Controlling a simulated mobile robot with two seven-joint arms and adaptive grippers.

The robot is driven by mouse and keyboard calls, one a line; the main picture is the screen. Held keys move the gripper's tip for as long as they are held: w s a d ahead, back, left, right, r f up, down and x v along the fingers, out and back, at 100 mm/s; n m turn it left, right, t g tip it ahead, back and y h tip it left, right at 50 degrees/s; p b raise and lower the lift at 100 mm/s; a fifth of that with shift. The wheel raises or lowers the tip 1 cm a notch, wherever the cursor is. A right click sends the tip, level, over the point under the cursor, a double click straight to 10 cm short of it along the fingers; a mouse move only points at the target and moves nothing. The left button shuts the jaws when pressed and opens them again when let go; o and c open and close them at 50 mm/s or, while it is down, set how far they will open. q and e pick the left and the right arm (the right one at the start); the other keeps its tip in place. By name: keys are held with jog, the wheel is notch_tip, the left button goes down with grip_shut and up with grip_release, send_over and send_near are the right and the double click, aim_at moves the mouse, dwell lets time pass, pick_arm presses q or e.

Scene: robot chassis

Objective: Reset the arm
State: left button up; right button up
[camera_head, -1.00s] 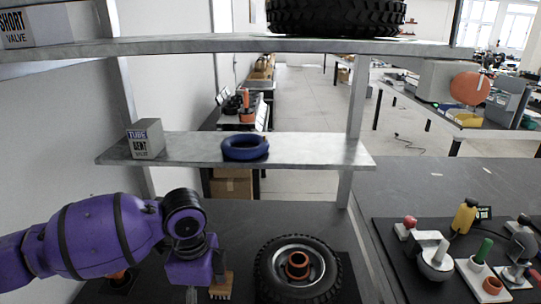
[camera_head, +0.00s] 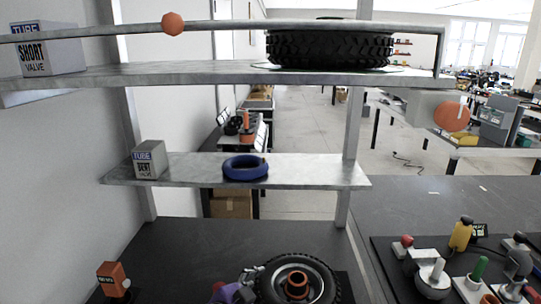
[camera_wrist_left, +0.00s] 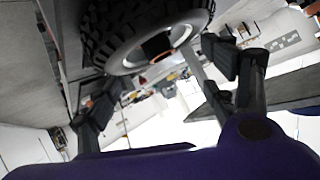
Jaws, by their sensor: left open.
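My left gripper (camera_head: 249,274) shows only in part at the bottom edge of the head view, just left of the wheel with black tyre (camera_head: 325,277) on the dark table. In the left wrist view the two black fingers of my left gripper (camera_wrist_left: 165,82) are spread wide apart, with nothing held between them. A tyre on a light rim (camera_wrist_left: 100,35) with an orange-brown hub fills the upper part of that view, beyond the fingers. Most of my left arm is below the head view. My right gripper is not in view.
A middle shelf (camera_head: 310,172) holds a blue ring (camera_head: 246,167) and a tube box (camera_head: 149,158). The upper shelf (camera_head: 200,73) holds a large tyre (camera_head: 330,48) and a short valve box (camera_head: 50,50). An orange device (camera_head: 113,277) stands at the left. Several parts lie on a right-hand mat (camera_head: 392,270).

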pick_arm(q)
jog(key=s+a+f+n+y, duration=0.2)
jog(key=s+a+f, duration=0.4)
jog(key=s, duration=0.5)
jog(key=s+a+f+n+y+p, duration=0.1)
jog(key=s+a+f+n+y, duration=0.1)
jog(key=s+a+f+n, duration=0.3)
jog(key=s+a+f+n+y+p, duration=0.1)
jog(key=s+a+f+n+y, duration=0.2)
jog(key=s, duration=1.4)
jog(key=a+f+n, duration=0.1)
jog(key=a+f, duration=0.3)
jog(key=f, duration=0.3)
jog(key=shift+s+f+g, duration=0.25)
jog(key=shift+g, duration=0.05)
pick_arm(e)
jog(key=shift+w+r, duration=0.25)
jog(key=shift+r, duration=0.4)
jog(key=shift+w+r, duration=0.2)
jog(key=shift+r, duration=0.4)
pick_arm(q)
jog(key=shift+a, duration=0.1)
